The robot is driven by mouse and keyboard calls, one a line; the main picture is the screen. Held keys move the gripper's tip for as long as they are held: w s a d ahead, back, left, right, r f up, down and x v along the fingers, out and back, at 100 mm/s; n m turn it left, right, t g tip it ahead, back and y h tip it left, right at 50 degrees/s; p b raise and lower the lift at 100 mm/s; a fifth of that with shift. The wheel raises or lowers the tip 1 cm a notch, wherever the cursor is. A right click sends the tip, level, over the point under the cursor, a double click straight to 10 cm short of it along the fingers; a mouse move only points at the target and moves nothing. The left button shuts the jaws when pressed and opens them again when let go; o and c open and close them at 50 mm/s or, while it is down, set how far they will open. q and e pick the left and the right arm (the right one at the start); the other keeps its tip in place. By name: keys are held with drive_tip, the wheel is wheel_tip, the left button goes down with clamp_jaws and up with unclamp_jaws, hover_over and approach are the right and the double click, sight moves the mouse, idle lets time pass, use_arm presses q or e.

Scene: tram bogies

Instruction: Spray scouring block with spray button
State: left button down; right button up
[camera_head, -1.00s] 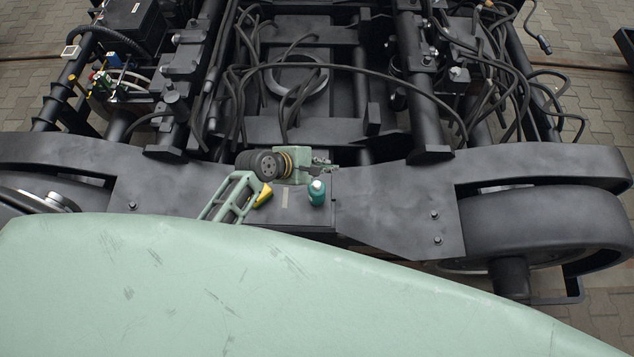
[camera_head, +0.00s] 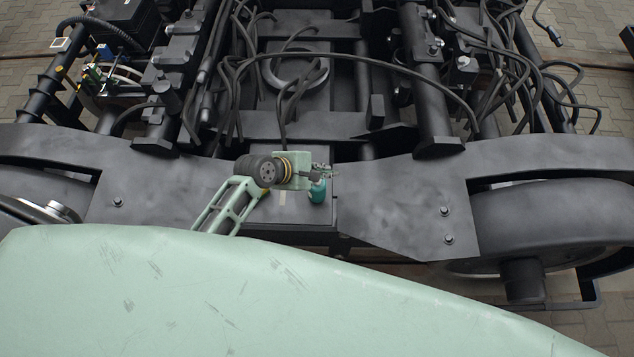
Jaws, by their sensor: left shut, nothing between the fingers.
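A teal spray bottle (camera_head: 317,192) with a pale top stands on the dark flat plate of the bogie, near the middle of the view. My left gripper (camera_head: 324,172) is shut and empty at the bottle's top, overlapping it in the picture. I cannot tell whether the fingers touch the spray button, which is hidden behind them. The yellow and green scouring block, seen earlier left of the bottle, is now hidden behind my left arm's wrist and forearm. My right gripper is not in view.
The bogie's dark frame (camera_head: 390,200) spreads to both sides, with a large wheel (camera_head: 560,225) at the right. Black cables (camera_head: 400,75) loop over the middle behind the bottle. A small light mark lies on the plate left of the bottle.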

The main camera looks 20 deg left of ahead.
use_arm(q)
drive_tip(key=shift+f, duration=0.75)
drive_tip(key=shift+f, duration=0.15)
idle(0.8)
drive_tip(key=shift+f, duration=0.25)
drive_tip(key=shift+f+b, duration=0.35)
drive_tip(key=shift+f, duration=0.2)
idle(0.6)
idle(0.3)
drive_tip(key=shift+r+p, duration=0.95)
drive_tip(key=shift+p, duration=0.25)
wheel_tip(320, 180, up, 5)
drive_tip(key=p, duration=0.5)
drive_tip(key=shift+p, duration=0.4)
